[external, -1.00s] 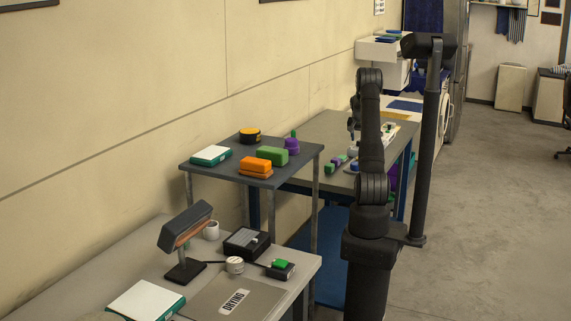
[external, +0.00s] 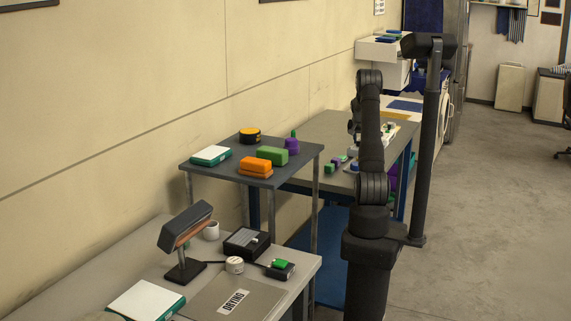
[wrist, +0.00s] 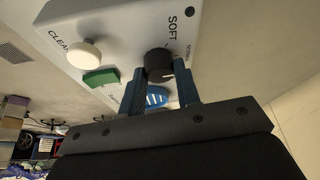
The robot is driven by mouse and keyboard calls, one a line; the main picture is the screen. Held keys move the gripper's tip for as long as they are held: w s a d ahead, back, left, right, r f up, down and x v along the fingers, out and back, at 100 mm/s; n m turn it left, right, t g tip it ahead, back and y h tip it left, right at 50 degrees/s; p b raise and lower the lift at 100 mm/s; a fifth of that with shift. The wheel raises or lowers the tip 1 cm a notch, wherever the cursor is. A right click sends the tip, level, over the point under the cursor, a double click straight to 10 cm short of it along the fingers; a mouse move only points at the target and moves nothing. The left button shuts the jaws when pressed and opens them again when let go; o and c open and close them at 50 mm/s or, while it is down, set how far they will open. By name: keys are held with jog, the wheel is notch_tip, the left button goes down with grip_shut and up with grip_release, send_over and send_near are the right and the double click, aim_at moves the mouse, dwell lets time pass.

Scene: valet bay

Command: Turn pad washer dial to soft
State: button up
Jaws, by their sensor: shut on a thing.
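The black washer dial (wrist: 158,65) sits on a light grey panel (wrist: 120,22) in the wrist view. My gripper (wrist: 162,82) is shut on this dial, one finger on each side. The word SOFT is printed just above the dial in the picture, and NORMAL lies to its right. Which label the dial points at I cannot tell. In the external view my gripper (external: 354,127) is small and partly hidden by my arm, at the far grey table. The dial cannot be made out there.
A white knob (wrist: 84,53) near the word CLEAN and a green button (wrist: 101,77) are on the same panel, close to my left finger. A blue striped piece (wrist: 156,98) shows between the fingers. A shelf (external: 225,172) with colored blocks stands nearer the camera.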

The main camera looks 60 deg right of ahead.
jog(key=n+t, duration=0.1)
jog(key=n, duration=0.1)
jog(key=n+t+y, duration=0.1)
jog(key=n, duration=0.2)
jog(key=shift+s+d+n, duration=0.1)
jog(key=shift+s+n, duration=0.05)
jog(key=shift+n, duration=0.15)
jog(key=n, duration=0.2)
jog(key=n+t+y, duration=0.1)
jog(key=n, duration=0.2)
jog(key=shift+s+y, duration=0.1)
jog(key=shift+y, duration=0.2)
jog(key=shift+n, duration=0.3)
jog(key=o, duration=1)
